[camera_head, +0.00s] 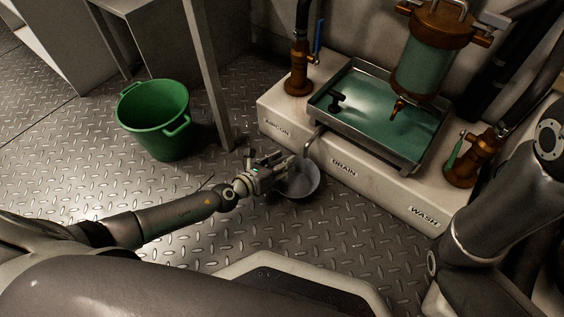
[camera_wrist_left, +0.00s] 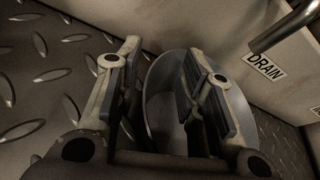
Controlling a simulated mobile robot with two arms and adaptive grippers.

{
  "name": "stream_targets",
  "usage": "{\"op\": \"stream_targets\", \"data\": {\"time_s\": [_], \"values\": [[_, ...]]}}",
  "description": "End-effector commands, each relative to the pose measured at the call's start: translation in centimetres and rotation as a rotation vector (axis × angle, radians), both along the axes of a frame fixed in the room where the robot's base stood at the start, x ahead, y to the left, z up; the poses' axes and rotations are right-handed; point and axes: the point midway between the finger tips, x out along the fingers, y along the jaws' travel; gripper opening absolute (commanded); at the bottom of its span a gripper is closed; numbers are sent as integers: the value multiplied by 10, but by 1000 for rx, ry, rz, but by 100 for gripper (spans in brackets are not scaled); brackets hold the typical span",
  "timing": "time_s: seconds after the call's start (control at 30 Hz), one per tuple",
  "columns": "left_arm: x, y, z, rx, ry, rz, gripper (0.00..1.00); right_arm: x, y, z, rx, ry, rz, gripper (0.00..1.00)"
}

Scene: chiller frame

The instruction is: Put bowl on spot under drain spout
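A grey metal bowl (camera_head: 303,184) sits upright on the floor, in front of the plinth face and beneath the tip of the bent drain spout (camera_head: 311,141). My left gripper (camera_head: 283,166) is at the bowl's left rim. In the left wrist view, its two fingers (camera_wrist_left: 158,85) stand apart, with the bowl's near wall (camera_wrist_left: 160,108) between them and the right finger over the inside of the bowl. The fingers do not visibly pinch the wall. The spout (camera_wrist_left: 284,27) shows at upper right there. My right arm is at the right; its gripper is out of view.
The pale plinth (camera_head: 290,128) carries a tray of green liquid (camera_head: 440,145) and the DRAIN label (camera_head: 344,167). A green bucket (camera_head: 153,118) stands on the floor to the left, near a metal post (camera_head: 207,75).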

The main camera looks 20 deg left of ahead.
Motion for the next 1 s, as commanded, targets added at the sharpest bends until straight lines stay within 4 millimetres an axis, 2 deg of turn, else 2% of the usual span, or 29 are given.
{"op": "stream_targets", "data": {"time_s": [0.3,0.5,0.73,0.93,1.0], "values": [[-58,28,23,4,4,-1,36,0,0,16,0,0,0,40],[-87,42,34,4,3,0,36,0,0,20,0,0,0,40],[-99,47,40,1,1,1,36,0,0,21,0,0,0,40],[-99,47,40,-1,0,0,36,0,0,21,0,0,0,40],[-94,42,46,-25,-2,5,36,0,0,21,0,0,0,40]]}}
